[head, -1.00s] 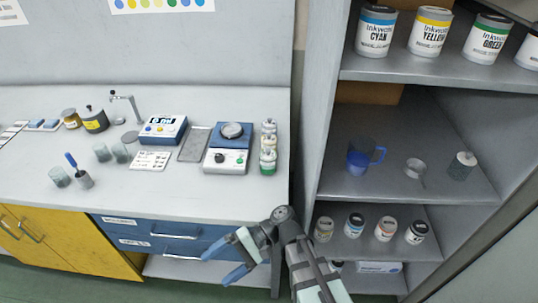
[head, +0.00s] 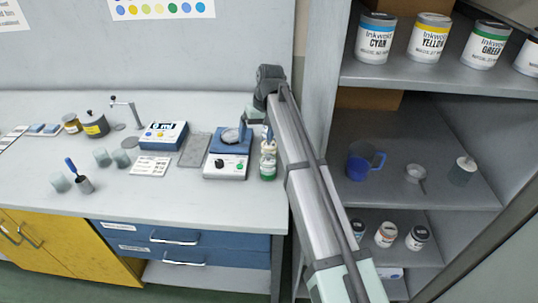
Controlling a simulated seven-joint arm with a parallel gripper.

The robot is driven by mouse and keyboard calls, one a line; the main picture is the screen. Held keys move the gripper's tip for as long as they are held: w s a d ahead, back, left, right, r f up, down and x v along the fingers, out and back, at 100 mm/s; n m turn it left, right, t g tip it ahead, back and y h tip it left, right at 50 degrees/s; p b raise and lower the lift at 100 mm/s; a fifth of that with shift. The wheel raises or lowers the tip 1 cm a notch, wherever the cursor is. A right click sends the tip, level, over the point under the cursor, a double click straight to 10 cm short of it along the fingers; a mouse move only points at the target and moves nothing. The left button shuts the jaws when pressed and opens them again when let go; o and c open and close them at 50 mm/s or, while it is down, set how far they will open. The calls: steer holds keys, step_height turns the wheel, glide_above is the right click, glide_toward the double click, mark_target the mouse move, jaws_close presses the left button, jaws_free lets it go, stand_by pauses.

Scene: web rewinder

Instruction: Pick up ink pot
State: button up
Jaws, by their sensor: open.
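A row of small white-lidded pots stands on the worktop just right of the scale. A green-banded ink pot (head: 267,170) is at its front, with a second pot (head: 268,148) behind it. The rear of the row is hidden by my gripper and arm. My gripper (head: 255,133) is open and points down at the rear of this row, one finger by the scale's dish and the other over the pots. I cannot tell whether a finger touches a pot.
The scale (head: 226,168) with its dish (head: 231,135) stands close left of the pots. A grey tray (head: 195,149) and a blue meter (head: 163,134) are further left. The shelf unit (head: 420,88) stands right, holding ink cans and several small jars. The worktop's front strip is clear.

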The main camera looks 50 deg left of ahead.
steer(key=m+t+h, duration=0.2)
glide_toward(269, 144)
steer(key=shift+w+a, duration=0.2)
steer(key=shift+a, duration=0.15)
step_height(269, 144, down, 8)
steer(key=shift+d+f, duration=0.1)
steer(key=shift+f, duration=0.05)
steer(key=shift+w+d+f, duration=0.1)
steer(key=shift+f, duration=1.25)
steer(key=shift+w+f, duration=0.1)
steer(key=shift+f, duration=1.25)
